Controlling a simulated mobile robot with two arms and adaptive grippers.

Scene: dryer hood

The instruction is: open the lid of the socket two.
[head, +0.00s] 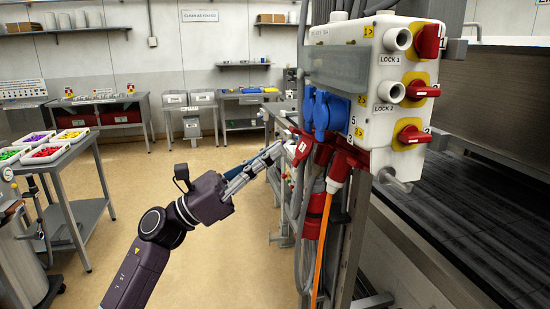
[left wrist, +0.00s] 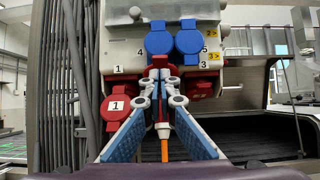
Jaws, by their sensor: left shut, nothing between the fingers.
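The electrical box (head: 345,85) hangs on a post at the right of the head view. Under its blue-lidded sockets (left wrist: 174,38) is a row of red sockets. In the left wrist view, the middle red socket (left wrist: 160,62), between those near labels 1 and 3, is mostly hidden by my fingers. No label 2 on it is readable, and its lid state is unclear. My left gripper (head: 279,148) is shut and empty, its tips (left wrist: 160,76) in front of this socket. I cannot tell whether they touch it. My right gripper is not in view.
A red lid marked 1 (left wrist: 117,106) hangs left of my fingers. A plug with an orange cable (head: 322,240) hangs below the sockets. Red lock switches (head: 411,135) sit on the box's side. Open floor (head: 240,240) lies to the left of the post.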

